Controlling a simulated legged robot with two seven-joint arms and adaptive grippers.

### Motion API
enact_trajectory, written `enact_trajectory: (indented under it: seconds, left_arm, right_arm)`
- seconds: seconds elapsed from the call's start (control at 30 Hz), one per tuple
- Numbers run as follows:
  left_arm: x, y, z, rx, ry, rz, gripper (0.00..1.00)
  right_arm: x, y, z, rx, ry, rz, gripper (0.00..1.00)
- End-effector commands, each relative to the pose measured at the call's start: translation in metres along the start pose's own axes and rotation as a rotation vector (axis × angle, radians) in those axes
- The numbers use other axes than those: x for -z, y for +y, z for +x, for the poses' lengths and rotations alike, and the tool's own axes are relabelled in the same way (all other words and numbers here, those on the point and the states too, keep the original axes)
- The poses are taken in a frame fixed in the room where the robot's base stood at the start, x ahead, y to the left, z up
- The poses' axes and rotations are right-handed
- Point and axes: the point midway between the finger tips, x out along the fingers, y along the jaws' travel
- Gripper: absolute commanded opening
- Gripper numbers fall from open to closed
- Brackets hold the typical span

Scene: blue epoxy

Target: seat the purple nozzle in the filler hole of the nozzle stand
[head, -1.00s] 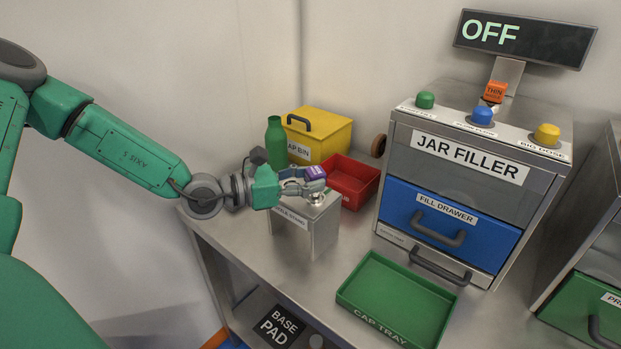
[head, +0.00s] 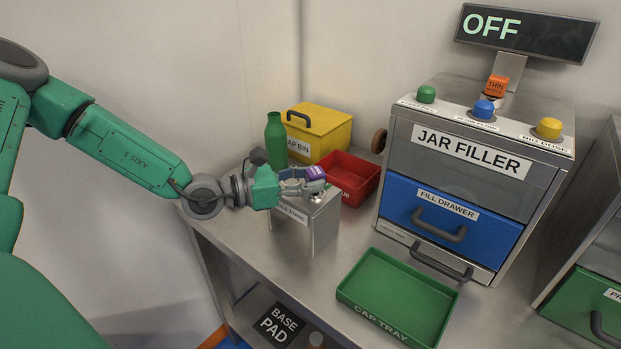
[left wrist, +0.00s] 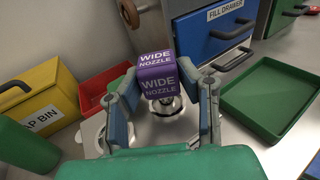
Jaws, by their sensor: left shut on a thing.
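The purple nozzle (head: 315,173), labelled WIDE NOZZLE, is held in my left gripper (head: 305,183). In the left wrist view the nozzle (left wrist: 160,76) sits between the two fingers, which are shut on its sides. It looks upright. In the left wrist view a shiny metal ring (left wrist: 166,107) shows just under the purple block. The block hides the filler hole, so I cannot tell whether the nozzle's lower end is in it. My right gripper is not in view.
A green bottle (head: 275,140), yellow cap bin (head: 330,131) and red bin (head: 362,184) stand behind the stand. The jar filler (head: 470,190), its display reading OFF, is to the right, with an orange thin nozzle (head: 496,86) on top. A green cap tray (head: 400,291) lies in front.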

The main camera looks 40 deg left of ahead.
Motion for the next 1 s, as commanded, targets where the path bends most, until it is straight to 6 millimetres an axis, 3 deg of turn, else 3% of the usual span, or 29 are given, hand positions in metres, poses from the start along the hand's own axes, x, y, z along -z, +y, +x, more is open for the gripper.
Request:
enact_trajectory:
  seconds: [0.97,1.0]
  left_arm:
    - [0.022,0.000,0.002,0.000,-0.001,0.001,0.00]
    - [0.022,0.000,0.002,0.000,-0.001,0.001,0.36]
  right_arm:
    - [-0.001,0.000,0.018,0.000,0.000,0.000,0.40]
    - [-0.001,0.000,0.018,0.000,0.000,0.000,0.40]
